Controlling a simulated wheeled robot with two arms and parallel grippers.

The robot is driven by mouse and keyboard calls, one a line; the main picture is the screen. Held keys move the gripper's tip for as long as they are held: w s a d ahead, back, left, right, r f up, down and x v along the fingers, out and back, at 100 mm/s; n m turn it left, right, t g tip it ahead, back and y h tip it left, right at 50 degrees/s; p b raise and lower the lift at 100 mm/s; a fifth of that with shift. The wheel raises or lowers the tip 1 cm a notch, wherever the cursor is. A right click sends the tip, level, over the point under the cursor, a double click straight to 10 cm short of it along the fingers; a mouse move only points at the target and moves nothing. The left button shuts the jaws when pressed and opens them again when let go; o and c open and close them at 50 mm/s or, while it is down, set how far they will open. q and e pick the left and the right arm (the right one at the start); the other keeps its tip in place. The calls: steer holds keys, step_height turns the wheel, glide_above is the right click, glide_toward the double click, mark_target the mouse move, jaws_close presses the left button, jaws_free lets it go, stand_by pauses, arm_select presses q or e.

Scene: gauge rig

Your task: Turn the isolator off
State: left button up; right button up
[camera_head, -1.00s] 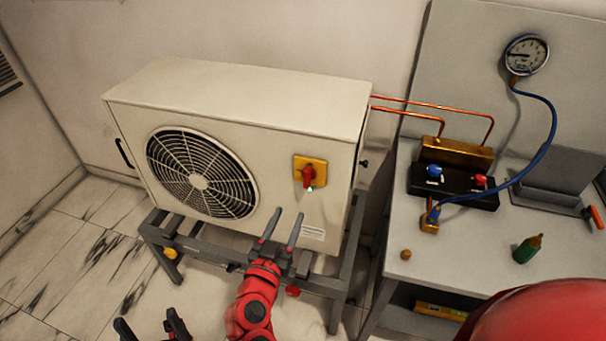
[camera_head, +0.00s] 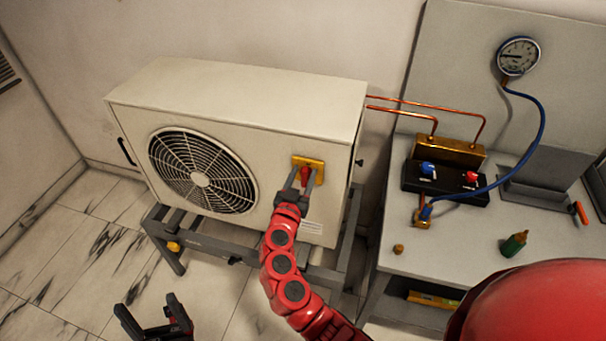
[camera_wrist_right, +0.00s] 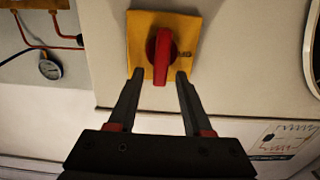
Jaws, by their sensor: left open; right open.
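The isolator is a red rotary handle (camera_head: 305,175) on a yellow plate (camera_head: 318,164), mounted on the front of a cream outdoor unit (camera_head: 240,100). My right gripper (camera_head: 298,177) is open at the handle. In the right wrist view the red handle (camera_wrist_right: 160,57) points along the gripper's axis, and the open fingers of my right gripper (camera_wrist_right: 158,75) lie to either side of its lower end, with gaps showing. The yellow plate (camera_wrist_right: 137,40) is behind it. My left gripper (camera_head: 150,315) is open and empty, low over the floor at the bottom left.
A grey bench (camera_head: 450,250) stands right of the unit. It carries a black manifold block (camera_head: 445,187) with blue and red knobs, a blue hose (camera_head: 537,130) and a small green bottle (camera_head: 514,243). A gauge (camera_head: 518,56) hangs above. Copper pipes (camera_head: 420,104) link unit and bench.

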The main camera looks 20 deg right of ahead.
steer(key=shift+c, duration=0.3)
jaws_close()
